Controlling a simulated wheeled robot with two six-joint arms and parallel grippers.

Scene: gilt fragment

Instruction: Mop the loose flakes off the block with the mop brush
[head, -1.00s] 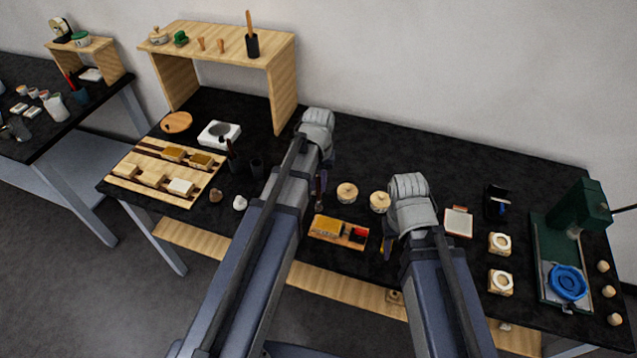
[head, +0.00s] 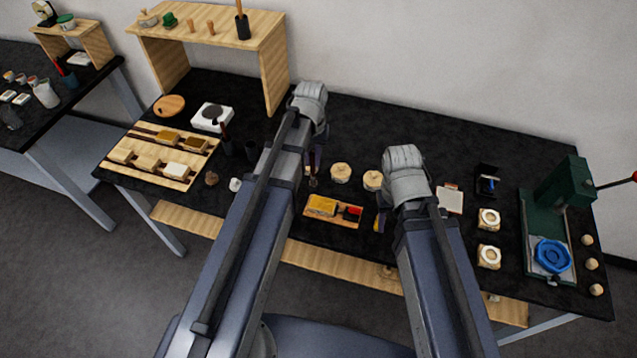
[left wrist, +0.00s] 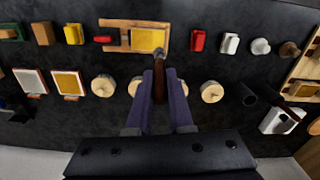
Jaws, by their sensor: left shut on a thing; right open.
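The block (head: 322,204) is a yellow-gold slab in a light wooden holder (head: 341,220) near the table's front edge. It also shows in the left wrist view (left wrist: 148,41). My left gripper (left wrist: 160,98) is shut on the mop brush (left wrist: 160,78), which has a dark brown handle and a grey tip. In the left wrist view the tip overlaps the block's near edge; I cannot tell whether it touches. In the head view the brush (head: 313,181) is just behind the block. My right gripper (head: 380,222) is open, to the right of the holder. Loose flakes are too small to make out.
A red piece (head: 352,212) is at the holder's right end. Round wooden-lidded pots (head: 340,173) stand behind it. A wooden rack of blocks (head: 148,178) is at left, a green press (head: 562,190) at right. The table's back middle is clear.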

